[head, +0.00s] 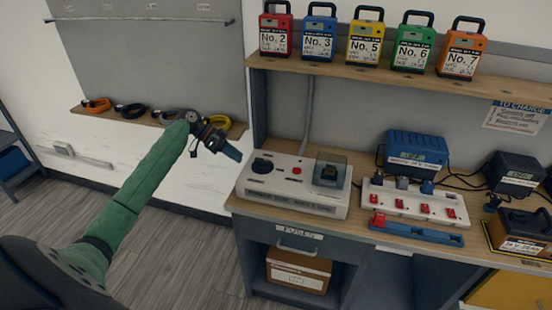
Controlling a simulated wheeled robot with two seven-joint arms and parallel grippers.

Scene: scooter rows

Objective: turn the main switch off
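A white control box (295,200) sits on the wooden bench, left of centre. It has a black rotary knob (263,166) on its left, a small red button (297,170) in the middle and a dark switch (330,173) under a smoky clear cover (332,160) on its right. The cover looks shut. I cannot read which control is labelled main switch. My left gripper (232,153) is in the air to the left of the box, apart from it, with blue fingertips. The gap between its fingers cannot be made out. My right gripper is out of view.
A white power strip (414,201) with red switches and a blue charger (416,150) stand right of the box. Dark chargers are further right. Numbered battery packs line the shelf (390,78) above. A sign (516,117) hangs at right. Floor (185,255) is clear left of the bench.

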